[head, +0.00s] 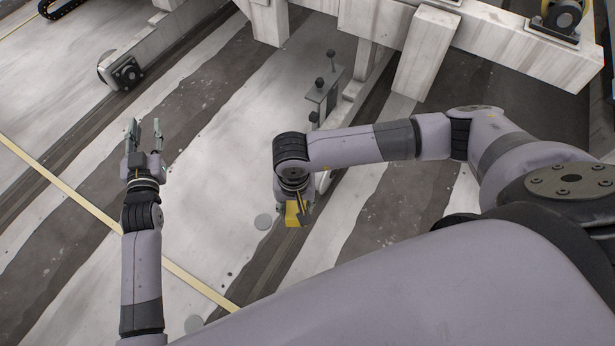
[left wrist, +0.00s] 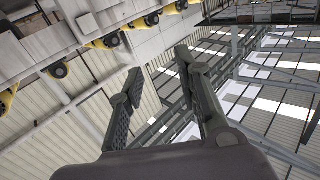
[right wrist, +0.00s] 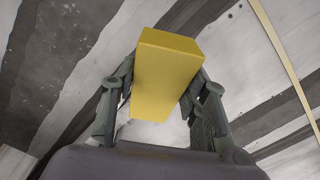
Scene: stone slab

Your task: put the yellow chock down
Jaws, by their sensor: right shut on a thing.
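The yellow chock (head: 293,214) is a small yellow block, held in my right gripper (head: 299,208) over the striped floor in the head view. In the right wrist view the chock (right wrist: 166,75) sits between the two fingers of my right gripper (right wrist: 160,100), with a finger against each side. Floor shows around it; I cannot tell the exact height above the floor. My left gripper (head: 145,132) is open and empty, at the left in the head view. In the left wrist view its fingers (left wrist: 158,72) stand apart with nothing between them.
The floor (head: 215,190) has dark and pale stripes and a thin yellow line (head: 75,195). A bracket with black knobs (head: 325,90) stands behind my right gripper. Pale stone beams (head: 470,40) cross the back. The floor between my two grippers is clear.

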